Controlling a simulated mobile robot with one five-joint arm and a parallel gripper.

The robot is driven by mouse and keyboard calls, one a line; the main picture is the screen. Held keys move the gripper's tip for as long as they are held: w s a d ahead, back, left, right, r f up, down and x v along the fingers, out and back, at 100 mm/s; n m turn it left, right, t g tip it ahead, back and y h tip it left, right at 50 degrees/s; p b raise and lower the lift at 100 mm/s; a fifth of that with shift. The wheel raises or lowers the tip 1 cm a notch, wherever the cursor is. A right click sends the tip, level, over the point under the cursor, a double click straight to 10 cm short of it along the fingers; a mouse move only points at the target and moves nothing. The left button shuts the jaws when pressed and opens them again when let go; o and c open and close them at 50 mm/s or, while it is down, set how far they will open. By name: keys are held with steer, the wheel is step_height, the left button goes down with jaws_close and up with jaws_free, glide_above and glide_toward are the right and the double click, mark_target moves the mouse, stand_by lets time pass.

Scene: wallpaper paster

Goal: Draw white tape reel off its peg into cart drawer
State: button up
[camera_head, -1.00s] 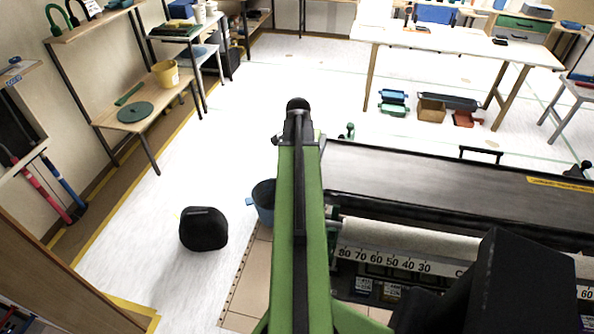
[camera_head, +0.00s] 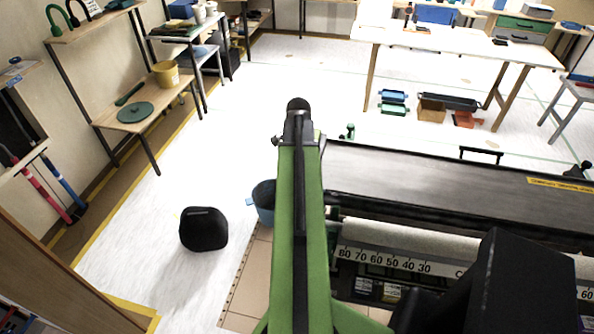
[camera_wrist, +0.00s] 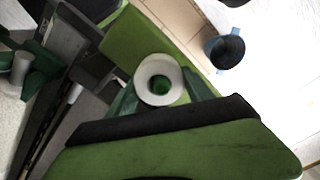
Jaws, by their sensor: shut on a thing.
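The white tape reel (camera_wrist: 146,72) shows in the wrist view as a pale ring with a dark green centre. My gripper (camera_wrist: 160,87) has its two green fingers on either side of the reel and is shut on it. Whether the green in the reel's hole is a peg or a surface behind it, I cannot tell. In the head view the reel and my gripper are not seen; my green arm stands in the middle. I cannot make out the cart drawer for certain in either view.
A blue bucket (camera_head: 263,203) stands right beside my arm and also shows in the wrist view (camera_wrist: 226,50). A black rounded object (camera_head: 204,230) sits on the floor to the left. The long pasting machine (camera_head: 440,185) fills the right. Pale floor lies open ahead.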

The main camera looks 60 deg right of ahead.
steer(key=shift+r+p, duration=3.4)
step_height(320, 180, up, 4)
steer(key=p, duration=0.4)
steer(key=shift+w, duration=0.15)
steer(key=shift+f, duration=0.1)
